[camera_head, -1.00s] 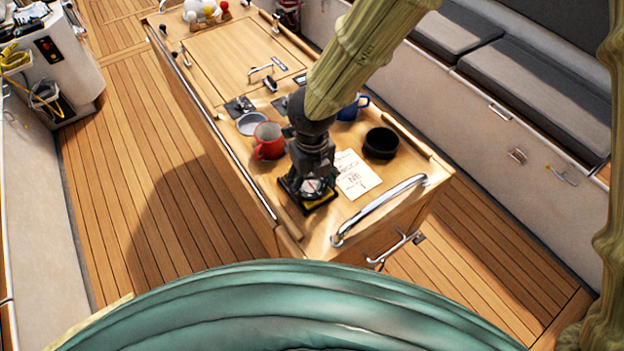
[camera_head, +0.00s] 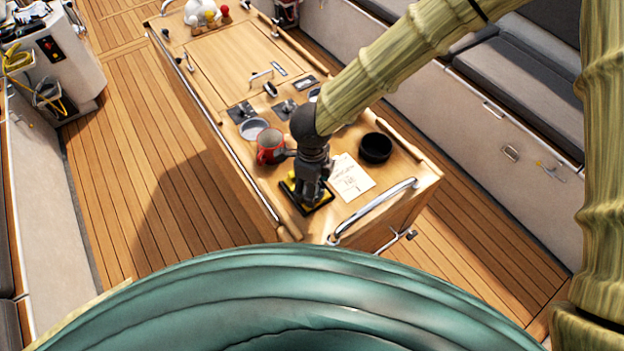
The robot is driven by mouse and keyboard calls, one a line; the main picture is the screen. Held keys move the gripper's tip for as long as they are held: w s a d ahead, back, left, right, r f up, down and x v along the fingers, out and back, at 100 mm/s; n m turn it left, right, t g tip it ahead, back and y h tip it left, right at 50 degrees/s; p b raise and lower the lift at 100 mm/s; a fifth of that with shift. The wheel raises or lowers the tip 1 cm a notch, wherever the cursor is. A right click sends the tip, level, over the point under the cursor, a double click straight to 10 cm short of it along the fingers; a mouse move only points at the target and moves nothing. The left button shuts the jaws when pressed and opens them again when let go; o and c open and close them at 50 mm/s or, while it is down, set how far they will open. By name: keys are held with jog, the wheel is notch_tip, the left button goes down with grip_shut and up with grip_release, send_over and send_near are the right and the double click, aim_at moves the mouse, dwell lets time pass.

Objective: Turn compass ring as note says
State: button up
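The compass (camera_head: 318,203) sits on a dark square base with yellow showing, near the front left of the wooden cockpit table. My gripper (camera_head: 308,193) points down right over it and hides most of the compass and its ring. I cannot tell whether the fingers touch the ring or how far apart they are. The note (camera_head: 350,180) is a cream paper lying flat just right of the compass. It bears handwriting, with "NE" and an arrow-like mark; the smaller words are too small to read.
A red mug (camera_head: 270,150) stands close behind and left of my gripper, with a grey dish (camera_head: 253,129) beyond it. A black bowl (camera_head: 376,148) stands behind the note. A steel rail (camera_head: 370,212) curves along the table's front right edge.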

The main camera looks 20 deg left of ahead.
dwell(0.4)
jog(key=o, duration=1)
jog(key=shift+o, duration=0.2)
notch_tip(320, 180, up, 12)
dwell(0.5)
